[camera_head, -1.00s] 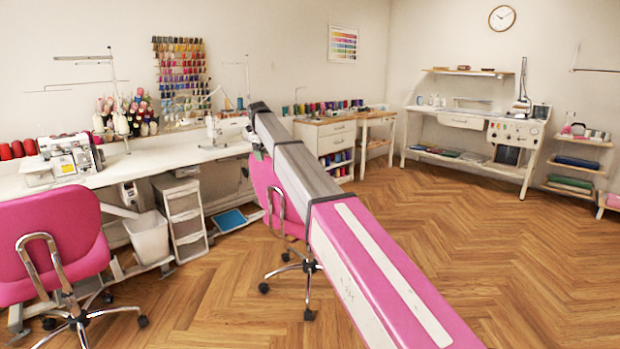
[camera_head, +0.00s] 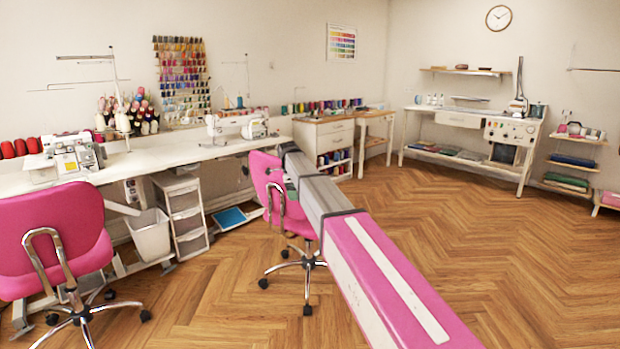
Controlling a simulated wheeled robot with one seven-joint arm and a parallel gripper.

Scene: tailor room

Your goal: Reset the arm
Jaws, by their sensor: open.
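My arm (camera_head: 385,270) reaches from the lower right edge toward the middle of the view. Its near part is pink with a white stripe, and its outer part is grey with black collars. Its far end shows in front of the pink chair at the long bench. The fingers of my gripper cannot be made out; they are not seen past the arm's far end. No held object shows.
A long white bench (camera_head: 170,158) with sewing machines runs along the left wall. Pink chairs stand at the left (camera_head: 55,235) and behind the arm (camera_head: 265,178). A white drawer unit (camera_head: 182,215) and bin (camera_head: 148,235) stand under the bench. Wood floor (camera_head: 480,230) is open at right.

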